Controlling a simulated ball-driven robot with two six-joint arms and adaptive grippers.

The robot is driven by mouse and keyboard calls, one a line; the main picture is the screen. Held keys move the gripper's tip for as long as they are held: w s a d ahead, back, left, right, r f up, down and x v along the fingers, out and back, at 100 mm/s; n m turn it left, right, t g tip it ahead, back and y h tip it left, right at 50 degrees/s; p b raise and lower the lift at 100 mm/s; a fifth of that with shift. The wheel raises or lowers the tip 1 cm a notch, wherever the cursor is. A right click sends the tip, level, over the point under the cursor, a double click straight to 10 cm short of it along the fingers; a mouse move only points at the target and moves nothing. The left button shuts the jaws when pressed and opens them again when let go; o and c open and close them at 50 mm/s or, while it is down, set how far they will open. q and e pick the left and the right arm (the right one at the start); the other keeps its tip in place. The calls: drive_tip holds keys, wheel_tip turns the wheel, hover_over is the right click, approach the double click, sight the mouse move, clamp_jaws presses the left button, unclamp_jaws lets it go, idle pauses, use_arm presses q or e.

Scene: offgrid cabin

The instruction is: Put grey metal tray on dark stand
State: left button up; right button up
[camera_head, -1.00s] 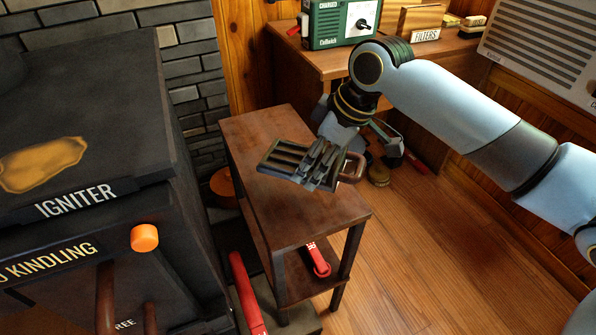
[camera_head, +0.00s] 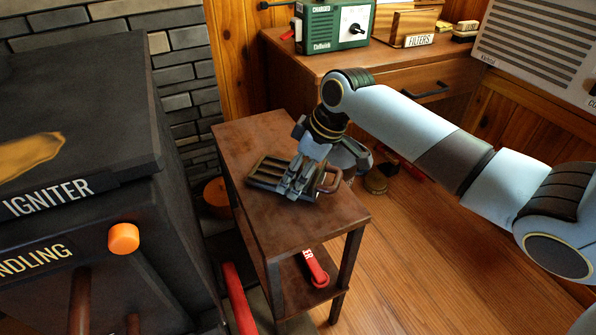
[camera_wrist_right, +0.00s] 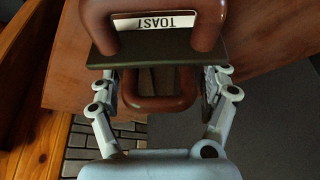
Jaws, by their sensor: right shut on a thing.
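The grey metal tray (camera_head: 268,174) has slatted bars and a brown loop handle (camera_head: 328,180). It is over the upper top of the dark stand (camera_head: 262,133), towards its middle. I cannot tell whether it touches the top. My right gripper (camera_head: 303,182) is shut on the tray at its handle end and hides part of it. In the right wrist view, the tray's dark edge (camera_wrist_right: 130,61) lies between the fingers, with brown handles and a white TOAST label. My left gripper is not in view.
A black stove (camera_head: 75,110) with an orange knob (camera_head: 123,238) stands left of the stand. A red-handled thing (camera_head: 318,270) lies on the lower shelf. A desk (camera_head: 400,65) with a green box (camera_head: 335,25) is behind. The stand's front top is clear.

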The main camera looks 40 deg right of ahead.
drive_tip(key=o, duration=1.5)
drive_tip(key=shift+o, duration=0.2)
drive_tip(key=p+v, duration=0.4)
drive_tip(key=v, duration=0.8)
drive_tip(key=shift+d, duration=0.15)
